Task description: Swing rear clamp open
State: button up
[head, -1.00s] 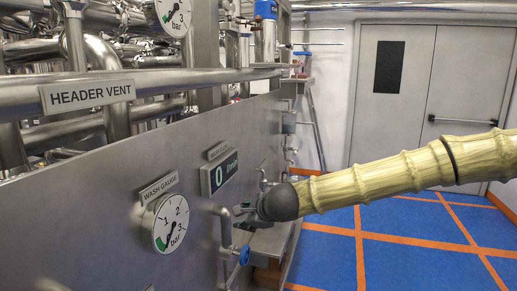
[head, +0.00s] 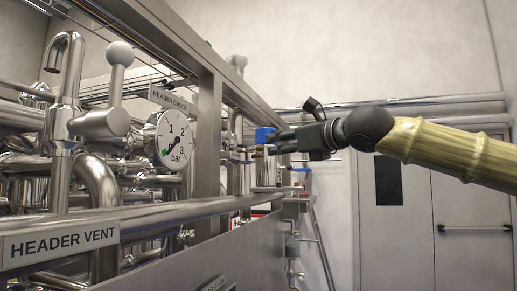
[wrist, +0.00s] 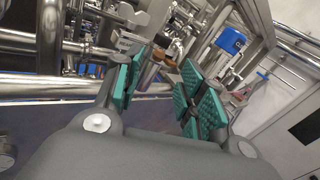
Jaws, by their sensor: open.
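My gripper (head: 284,141) is at the end of my arm in the head view, pointing left near the pipework. In the wrist view my gripper (wrist: 162,85) shows two green-padded fingers spread apart, with nothing visible between the pads. Metal fittings and a small brown-orange part (wrist: 174,50) lie beyond the fingertips. I cannot clearly pick out the rear clamp; the fittings are small and partly hidden by the gripper. A blue housing (head: 265,135) shows just behind the gripper in the head view, and a blue housing (wrist: 231,40) is right of the fingers in the wrist view.
A header gauge (head: 175,139) and a ball-topped lever (head: 120,54) stand to the left. The header vent pipe (head: 180,213) runs along the panel, below the gripper. A steel upright (head: 208,135) stands left of the gripper. Doors (head: 470,228) and bare wall are at right.

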aim_at(262, 147)
jog(key=p+x, duration=0.2)
jog(key=x, duration=0.7)
jog(key=shift+w+a+f+p, duration=0.1)
jog(key=shift+w+a+p, duration=0.1)
jog(key=shift+p, duration=0.1)
grip_shut()
